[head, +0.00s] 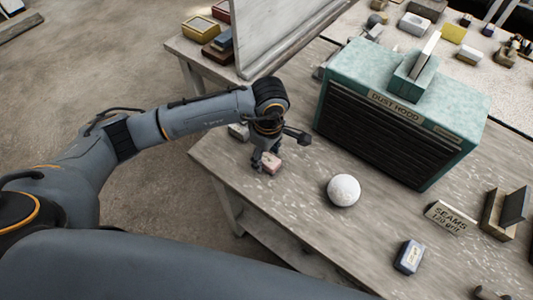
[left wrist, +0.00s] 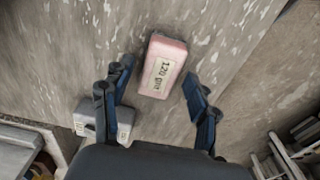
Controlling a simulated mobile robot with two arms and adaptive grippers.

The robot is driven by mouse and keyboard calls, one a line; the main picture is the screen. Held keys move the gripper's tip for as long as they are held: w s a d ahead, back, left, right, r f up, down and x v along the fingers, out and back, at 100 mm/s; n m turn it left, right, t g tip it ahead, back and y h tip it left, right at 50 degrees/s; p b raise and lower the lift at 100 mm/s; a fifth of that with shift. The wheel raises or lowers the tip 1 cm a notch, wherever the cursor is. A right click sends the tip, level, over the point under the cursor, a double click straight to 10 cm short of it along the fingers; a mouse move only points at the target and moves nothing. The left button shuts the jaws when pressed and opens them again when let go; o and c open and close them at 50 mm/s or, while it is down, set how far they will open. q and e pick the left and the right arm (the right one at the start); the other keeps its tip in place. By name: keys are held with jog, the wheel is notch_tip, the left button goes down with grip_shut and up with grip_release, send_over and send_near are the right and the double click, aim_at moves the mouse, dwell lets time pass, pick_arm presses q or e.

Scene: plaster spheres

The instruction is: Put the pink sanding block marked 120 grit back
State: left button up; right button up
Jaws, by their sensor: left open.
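The pink sanding block (head: 270,162) lies on the worktable near its left edge. In the left wrist view the pink block (left wrist: 163,66) shows a label reading 120 grit. My left gripper (head: 264,165) is over it, fingers pointing down. In the left wrist view the open fingers of my left gripper (left wrist: 158,84) stand on either side of the near end of the block, with gaps. My right gripper is not in view.
A grey block (head: 238,131) lies close by; it also shows in the left wrist view (left wrist: 103,119). A white plaster sphere (head: 343,190), a teal dust hood (head: 400,105), a sign reading SEAMS 120 grit (head: 450,218) and a blue block (head: 409,257) stand to the right.

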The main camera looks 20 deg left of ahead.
aim_at(268, 158)
pick_arm(q)
jog(key=shift+r, duration=0.25)
notch_tip(268, 158, up, 12)
jog(key=b, duration=0.3)
jog(key=shift+d, duration=0.2)
jog(key=shift+f, duration=0.15)
jog(key=shift+s, duration=0.1)
